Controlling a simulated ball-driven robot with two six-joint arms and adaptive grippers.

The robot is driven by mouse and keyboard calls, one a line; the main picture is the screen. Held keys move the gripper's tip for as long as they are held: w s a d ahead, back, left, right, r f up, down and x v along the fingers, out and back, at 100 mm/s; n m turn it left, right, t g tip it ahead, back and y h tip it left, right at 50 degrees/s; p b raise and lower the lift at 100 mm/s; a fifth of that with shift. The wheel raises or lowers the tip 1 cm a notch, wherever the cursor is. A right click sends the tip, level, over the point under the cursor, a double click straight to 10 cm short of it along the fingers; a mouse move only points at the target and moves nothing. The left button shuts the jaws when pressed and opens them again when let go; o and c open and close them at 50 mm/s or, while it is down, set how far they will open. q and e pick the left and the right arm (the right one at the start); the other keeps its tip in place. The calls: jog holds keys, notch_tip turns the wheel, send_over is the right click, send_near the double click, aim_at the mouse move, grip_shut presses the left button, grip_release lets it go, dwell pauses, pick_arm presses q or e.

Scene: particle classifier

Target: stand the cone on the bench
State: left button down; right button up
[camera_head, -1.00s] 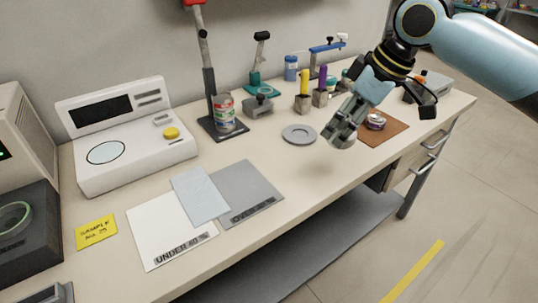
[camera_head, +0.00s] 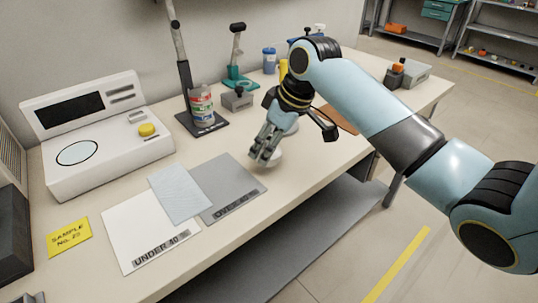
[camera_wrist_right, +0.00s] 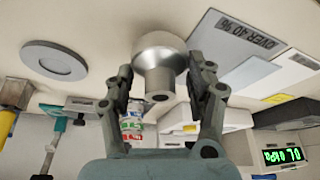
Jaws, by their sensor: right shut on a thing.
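My right gripper (camera_head: 262,155) reaches down over the front part of the bench (camera_head: 310,160), just right of the grey OVER 40 mat. In the right wrist view its two fingers (camera_wrist_right: 160,85) are shut on the cone (camera_wrist_right: 158,52), a smooth silvery piece. The cone's wide end points away from the palm; its narrower end with a dark hole faces the camera. In the head view only a pale part of the cone (camera_head: 275,158) shows beside the fingertips. I cannot tell whether it touches the bench. My left gripper is not in view.
The grey mat (camera_head: 238,195) and white UNDER 40 mat (camera_head: 135,240) lie left, partly under a pale blue sheet (camera_head: 180,193). A white instrument (camera_head: 105,160) and a can (camera_head: 201,105) on a stand are behind. A grey disc (camera_wrist_right: 55,60) lies near the cone.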

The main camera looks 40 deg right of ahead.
jog(key=shift+f, duration=1.5)
jog(key=shift+f, duration=0.1)
jog(key=o, duration=1.3)
jog(key=p+v, duration=0.1)
jog(key=v, duration=1.1)
jog(key=shift+d, duration=0.1)
